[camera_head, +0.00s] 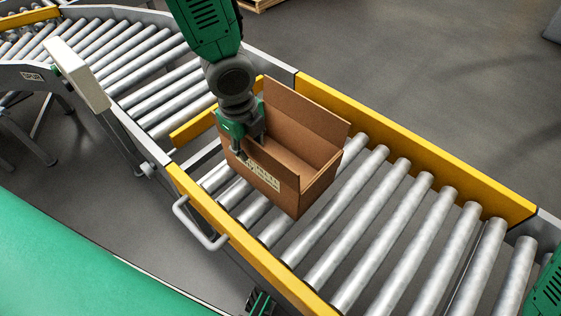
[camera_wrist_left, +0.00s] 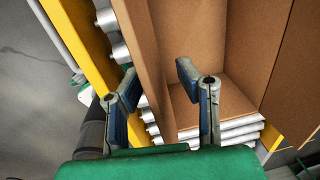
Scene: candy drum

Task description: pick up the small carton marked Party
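A small open-topped brown carton (camera_head: 318,190) sits on the conveyor rollers in the head view. A pale label (camera_head: 262,176) is on its near side; its print is too small to read surely. My left gripper (camera_head: 243,150) is at the carton's left end, pointing down at its upper edge. In the left wrist view, the gripper's two blue-grey fingers (camera_wrist_left: 158,85) are spread, with a wall of the carton (camera_wrist_left: 158,60) between them. The fingers look apart from the wall.
The roller conveyor (camera_head: 405,215) has yellow side rails (camera_head: 430,160) and bare rollers right of the carton. A grey handle (camera_head: 200,228) sticks out from the near rail. A pale box on a post (camera_head: 75,72) stands at the left. A green surface (camera_head: 70,265) fills the lower left.

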